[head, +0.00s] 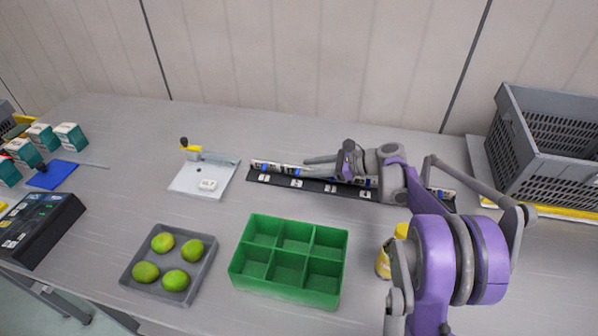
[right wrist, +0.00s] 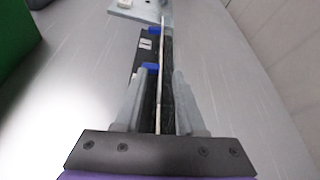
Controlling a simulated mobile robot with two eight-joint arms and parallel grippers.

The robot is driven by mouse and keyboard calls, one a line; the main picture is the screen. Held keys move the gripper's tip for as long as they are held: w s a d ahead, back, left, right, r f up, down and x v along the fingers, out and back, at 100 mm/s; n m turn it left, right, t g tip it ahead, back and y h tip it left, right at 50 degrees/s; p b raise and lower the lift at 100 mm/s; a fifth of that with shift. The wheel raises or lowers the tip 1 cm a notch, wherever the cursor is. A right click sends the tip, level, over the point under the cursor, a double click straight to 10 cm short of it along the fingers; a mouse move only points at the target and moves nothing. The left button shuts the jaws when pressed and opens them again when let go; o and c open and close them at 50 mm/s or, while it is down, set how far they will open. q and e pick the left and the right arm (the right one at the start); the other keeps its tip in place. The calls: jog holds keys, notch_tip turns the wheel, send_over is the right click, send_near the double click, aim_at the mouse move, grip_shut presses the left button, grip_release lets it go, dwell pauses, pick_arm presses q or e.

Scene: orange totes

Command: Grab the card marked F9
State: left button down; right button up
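A long black rack (head: 265,179) lies at the back middle of the table, with upright light cards (head: 275,167) along it and white labels on its front. The labels are too small to read, so I cannot tell which card is F9. My right gripper (head: 318,170) is over the middle of the rack and hides part of it. In the right wrist view, its two fingers (right wrist: 157,85) are apart, one on each side of a thin cream card edge (right wrist: 161,100). Blue tabs (right wrist: 152,67) show along the rack. My left gripper is not in view.
A green divided box (head: 290,268) and a grey tray (head: 140,258) of green fruit stand in front. A white board (head: 190,180) lies left of the rack. A yellow object (head: 383,263) is beside my right arm. A grey crate (head: 560,150) stands at right.

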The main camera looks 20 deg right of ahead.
grip_shut()
dwell(0.3)
